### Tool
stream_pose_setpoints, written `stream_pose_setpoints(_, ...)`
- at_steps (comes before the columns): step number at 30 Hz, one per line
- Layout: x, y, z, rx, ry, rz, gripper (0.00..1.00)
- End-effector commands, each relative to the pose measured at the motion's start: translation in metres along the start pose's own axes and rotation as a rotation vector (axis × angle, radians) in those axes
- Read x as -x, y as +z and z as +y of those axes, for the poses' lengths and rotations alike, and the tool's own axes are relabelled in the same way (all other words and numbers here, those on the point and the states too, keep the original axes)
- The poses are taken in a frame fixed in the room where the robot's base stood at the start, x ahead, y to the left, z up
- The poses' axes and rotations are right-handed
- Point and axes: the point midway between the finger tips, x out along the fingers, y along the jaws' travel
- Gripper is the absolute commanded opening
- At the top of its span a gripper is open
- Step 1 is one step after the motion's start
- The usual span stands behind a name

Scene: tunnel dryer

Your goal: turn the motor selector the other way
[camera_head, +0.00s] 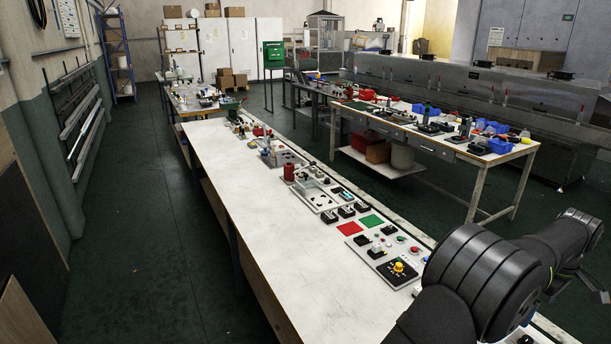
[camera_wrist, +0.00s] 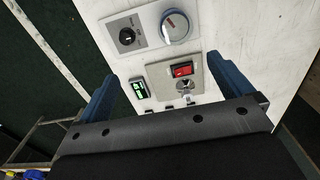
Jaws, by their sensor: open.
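In the wrist view, my gripper (camera_wrist: 162,70) is open, with its two blue fingers apart and nothing visible between the tips but the panel area beyond. A round grey knob (camera_wrist: 176,28) with a red mark is at the top of the picture, beyond the fingertips. To its left, a black round switch (camera_wrist: 127,37) sits on a grey plate. A red rocker switch (camera_wrist: 183,70) sits on a beige plate between the fingers, with a small dark-and-silver control (camera_wrist: 183,88) below it. I cannot tell for certain which control is the motor selector. My gripper's dark body hides what lies below.
A small green-lit device (camera_wrist: 139,88) is close to the left finger. In the head view, a long white bench (camera_head: 270,220) carries several controls, including a yellow knob on a black panel (camera_head: 393,271). Its left side is bare. A second bench (camera_head: 480,158) stands behind.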

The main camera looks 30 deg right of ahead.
Motion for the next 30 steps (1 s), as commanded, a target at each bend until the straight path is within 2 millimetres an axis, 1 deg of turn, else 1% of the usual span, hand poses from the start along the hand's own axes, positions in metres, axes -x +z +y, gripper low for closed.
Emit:
stream_pose_setpoints(1,0.0,0.0,0.0,0.0,0.0,0.0,0.86)
stream_pose_setpoints(3,0.0,0.0,0.0,0.0,0.0,0.0,0.72)
stream_pose_setpoints(5,0.0,0.0,0.0,0.0,0.0,0.0,0.61)
stream_pose_setpoints(6,0.0,0.0,0.0,0.0,0.0,0.0,0.53)
stream_pose_setpoints(7,0.0,0.0,0.0,0.0,0.0,0.0,0.49)
stream_pose_setpoints(12,-0.001,0.0,0.002,-0.029,0.0,0.0,0.49)
stream_pose_setpoints(14,0.0,0.0,0.005,-0.08,0.001,0.0,0.49)
stream_pose_setpoints(16,0.0,0.0,0.011,-0.173,0.002,0.0,0.49)
stream_pose_setpoints(20,0.002,0.0,0.024,-0.425,0.001,0.0,0.49)
stream_pose_setpoints(30,0.005,0.0,0.055,-1.141,0.001,0.001,0.49)
